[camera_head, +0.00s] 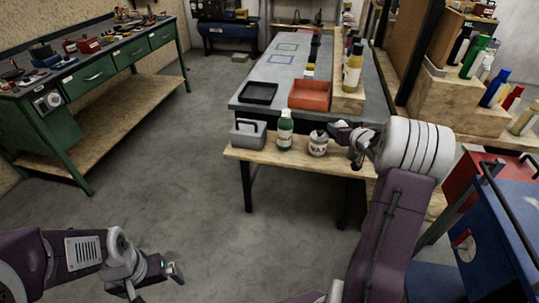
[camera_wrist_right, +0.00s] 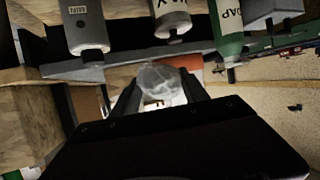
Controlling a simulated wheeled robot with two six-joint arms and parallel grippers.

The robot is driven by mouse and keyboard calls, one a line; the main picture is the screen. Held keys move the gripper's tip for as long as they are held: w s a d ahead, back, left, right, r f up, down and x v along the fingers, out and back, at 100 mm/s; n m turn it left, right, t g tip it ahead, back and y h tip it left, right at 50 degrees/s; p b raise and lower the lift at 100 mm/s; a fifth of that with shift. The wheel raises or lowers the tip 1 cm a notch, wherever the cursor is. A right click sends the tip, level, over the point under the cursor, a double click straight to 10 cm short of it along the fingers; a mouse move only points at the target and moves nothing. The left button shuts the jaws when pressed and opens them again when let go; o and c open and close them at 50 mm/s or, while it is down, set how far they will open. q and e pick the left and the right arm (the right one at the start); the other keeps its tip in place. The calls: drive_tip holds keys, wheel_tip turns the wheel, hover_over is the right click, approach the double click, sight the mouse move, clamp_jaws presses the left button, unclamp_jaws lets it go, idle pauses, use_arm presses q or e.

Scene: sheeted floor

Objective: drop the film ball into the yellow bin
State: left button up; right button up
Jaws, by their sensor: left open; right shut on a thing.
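The film ball (camera_wrist_right: 160,84) is a crumpled, translucent whitish ball. In the right wrist view it sits between the dark fingers of my right gripper (camera_wrist_right: 158,98), which is shut on it. In the head view my right gripper (camera_head: 342,130) is over the front wooden shelf, just right of the white jar; I cannot make out the ball there. My left gripper (camera_head: 176,272) is open and empty over bare floor at the lower left. I see no yellow bin in either view.
The wooden shelf (camera_head: 262,157) holds a green bottle (camera_head: 285,132), a white jar (camera_head: 318,145) and a grey toolbox (camera_head: 248,134). Behind is a grey table with a black tray (camera_head: 258,93) and an orange tray (camera_head: 310,96). A blue cart (camera_head: 490,240) stands at right. The middle floor is clear.

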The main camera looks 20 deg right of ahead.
drive_tip(key=f, duration=0.1)
drive_tip(key=f+b, duration=0.1)
drive_tip(key=a+f, duration=0.1)
drive_tip(key=shift+w+f+b, duration=0.1)
drive_tip(key=shift+w+b, duration=0.25)
drive_tip(key=shift+b, duration=0.05)
drive_tip(key=shift+d+f, duration=0.2)
drive_tip(key=shift+f, duration=0.15)
drive_tip(key=shift+s+d+f+b, duration=0.15)
drive_tip(key=shift+s+d+b, duration=0.05)
drive_tip(key=shift+b, duration=0.15)
drive_tip(key=b, duration=0.3)
hover_over(331, 164)
wheel_tip(331, 164, down, 4)
drive_tip(key=shift+f, duration=0.25)
drive_tip(key=shift+w+d+f, duration=0.1)
drive_tip(key=shift+f, duration=0.15)
wheel_tip(331, 164, down, 5)
drive_tip(key=shift+f+b, duration=0.1)
drive_tip(key=shift+b, duration=0.95)
drive_tip(key=shift+r, duration=0.2)
drive_tip(key=shift+f, duration=0.2)
drive_tip(key=o, duration=1.3)
use_arm(q)
wheel_tip(331, 164, down, 8)
drive_tip(key=shift+a+f, duration=0.2)
drive_tip(key=shift+a, duration=0.1)
use_arm(e)
drive_tip(key=shift+o, duration=0.2)
